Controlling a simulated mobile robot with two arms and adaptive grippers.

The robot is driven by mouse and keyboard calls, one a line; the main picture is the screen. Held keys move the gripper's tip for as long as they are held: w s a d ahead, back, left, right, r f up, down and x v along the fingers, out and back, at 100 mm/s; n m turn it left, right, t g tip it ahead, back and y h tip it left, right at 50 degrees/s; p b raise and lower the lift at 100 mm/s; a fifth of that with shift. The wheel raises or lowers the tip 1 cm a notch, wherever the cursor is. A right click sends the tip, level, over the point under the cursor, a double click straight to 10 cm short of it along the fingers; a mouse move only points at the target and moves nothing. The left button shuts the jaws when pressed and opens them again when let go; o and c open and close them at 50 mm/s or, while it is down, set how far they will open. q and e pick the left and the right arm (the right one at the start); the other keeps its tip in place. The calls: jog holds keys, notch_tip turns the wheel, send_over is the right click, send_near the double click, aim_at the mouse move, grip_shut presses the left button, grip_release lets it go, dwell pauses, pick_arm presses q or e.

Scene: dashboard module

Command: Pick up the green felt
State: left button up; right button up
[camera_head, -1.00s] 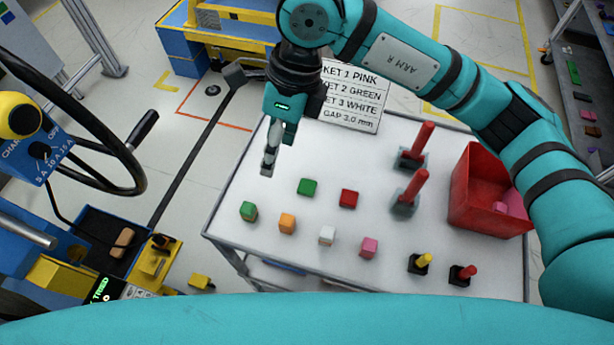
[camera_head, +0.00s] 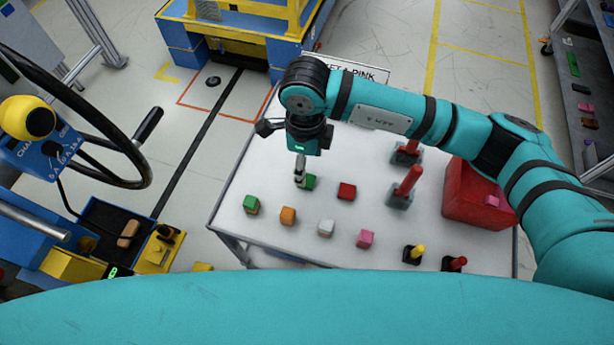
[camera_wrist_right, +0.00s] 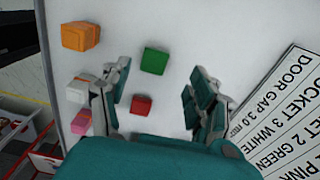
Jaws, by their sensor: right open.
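A plain green piece (camera_head: 310,182), which looks like the green felt, lies on the white table (camera_head: 270,165). In the head view my right gripper (camera_head: 300,174) hangs over its left side and partly covers it. In the right wrist view the green piece (camera_wrist_right: 154,60) shows whole, just beyond the gap between the open fingers of the right gripper (camera_wrist_right: 160,78). The gap is empty. Another block with a green top and orange lower part (camera_head: 251,204) sits to the left and nearer. My left gripper is out of view.
A red piece (camera_head: 346,191) lies right of the green piece. Orange (camera_head: 287,215), white (camera_head: 326,228) and pink (camera_head: 365,238) blocks stand in front. Red-handled tools (camera_head: 406,186) and a red bin (camera_head: 460,205) are to the right. A sign (camera_wrist_right: 285,120) lies at the back.

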aim_at(307, 182)
jog(key=f, duration=0.1)
jog(key=f+p, duration=0.1)
jog(key=f, duration=0.1)
jog(key=f+p, duration=0.1)
jog(key=shift+s+a+f, duration=0.2)
jog(key=shift+s+f, duration=0.05)
jog(key=shift+s, duration=0.1)
jog(key=shift+f, duration=0.3)
jog(key=c, duration=0.8)
jog(key=shift+c, duration=0.2)
